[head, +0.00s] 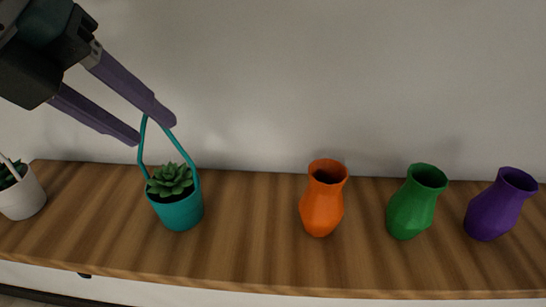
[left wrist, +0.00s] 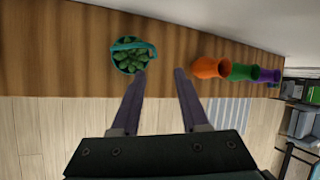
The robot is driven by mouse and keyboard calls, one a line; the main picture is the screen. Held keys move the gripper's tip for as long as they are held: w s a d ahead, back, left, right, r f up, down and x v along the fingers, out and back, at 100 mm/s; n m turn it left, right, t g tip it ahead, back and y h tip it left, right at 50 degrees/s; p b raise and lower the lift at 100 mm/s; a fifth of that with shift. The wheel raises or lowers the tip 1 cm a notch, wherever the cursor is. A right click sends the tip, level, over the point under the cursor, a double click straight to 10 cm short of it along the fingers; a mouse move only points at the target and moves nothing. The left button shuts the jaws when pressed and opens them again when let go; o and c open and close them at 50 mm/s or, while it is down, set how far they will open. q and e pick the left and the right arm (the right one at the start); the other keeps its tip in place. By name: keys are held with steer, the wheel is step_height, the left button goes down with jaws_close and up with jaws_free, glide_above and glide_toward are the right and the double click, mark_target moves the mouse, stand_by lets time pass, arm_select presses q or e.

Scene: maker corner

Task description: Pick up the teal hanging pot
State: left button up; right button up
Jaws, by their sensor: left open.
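The teal hanging pot (head: 182,211) stands upright on the wooden shelf, with a green succulent in it and a tall teal handle looping above. My left gripper (head: 156,134) is open, its two purple fingers reaching in from the upper left to the top of the handle. In the head view the fingertips overlap the handle's top; I cannot tell whether they touch it. In the left wrist view the teal pot (left wrist: 122,67) lies beyond and left of the open fingers (left wrist: 160,72), with nothing visible between them. My right gripper is not in view.
An orange vase (head: 321,203), a green vase (head: 412,207) and a purple vase (head: 494,210) stand to the right on the shelf (head: 262,240). A white pot (head: 24,197) with a plant stands at the far left. A plain wall rises behind.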

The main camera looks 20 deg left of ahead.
mark_target(186, 160)
arm_select(q)
steer(key=x, duration=0.6)
steer(key=a+x, duration=0.1)
steer(key=x, duration=0.3)
steer(key=shift+s+f+p, duration=0.1)
steer(key=shift+p, duration=0.2)
jaws_close()
stand_by(1.0)
